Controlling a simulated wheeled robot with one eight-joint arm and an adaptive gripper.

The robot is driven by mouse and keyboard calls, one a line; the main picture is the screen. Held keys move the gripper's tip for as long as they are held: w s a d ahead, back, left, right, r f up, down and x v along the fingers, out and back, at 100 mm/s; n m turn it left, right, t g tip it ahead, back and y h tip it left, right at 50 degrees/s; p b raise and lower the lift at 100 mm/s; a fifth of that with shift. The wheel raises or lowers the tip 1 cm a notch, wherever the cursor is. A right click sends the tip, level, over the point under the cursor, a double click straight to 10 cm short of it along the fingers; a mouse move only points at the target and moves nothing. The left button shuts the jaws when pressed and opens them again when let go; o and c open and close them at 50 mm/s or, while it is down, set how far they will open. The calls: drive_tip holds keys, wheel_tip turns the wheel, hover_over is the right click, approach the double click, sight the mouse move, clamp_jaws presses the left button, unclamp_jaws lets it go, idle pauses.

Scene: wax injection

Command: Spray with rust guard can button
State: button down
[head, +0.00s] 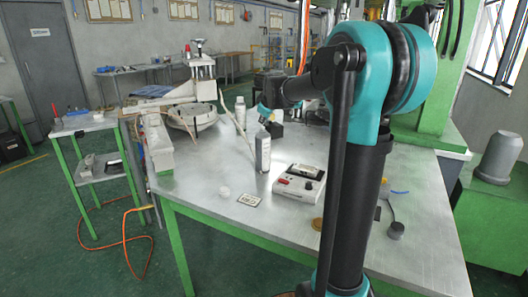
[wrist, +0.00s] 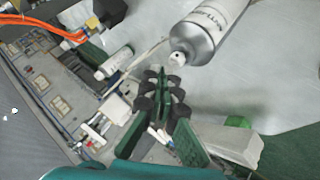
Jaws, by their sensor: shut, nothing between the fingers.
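The rust guard can is a grey cylinder (head: 263,153) standing upright on the metal table in the head view. In the wrist view the can (wrist: 212,30) shows at the top, its printed label partly readable and its small white button end toward my fingers. My gripper (wrist: 163,90) is shut and empty, its dark padded fingers together beside the button end with a visible gap in the picture. In the head view my gripper (head: 268,116) is at the can's top, small and partly hidden by my own arm. Contact with the button cannot be told there.
A white bottle (head: 240,111) stands behind the can. A box with a red knob (head: 299,183) sits to its right, and a small label card (head: 250,200) lies in front. A machine with a round pan (head: 192,115) stands at the back left.

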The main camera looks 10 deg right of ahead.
sight(263, 127)
drive_tip(key=shift+f, duration=0.1)
idle(0.6)
drive_tip(key=shift+f, duration=0.35)
idle(0.4)
drive_tip(key=shift+r, duration=0.45)
drive_tip(key=shift+r, duration=0.1)
drive_tip(key=shift+r, duration=2.95)
drive_tip(key=shift+s, duration=0.1)
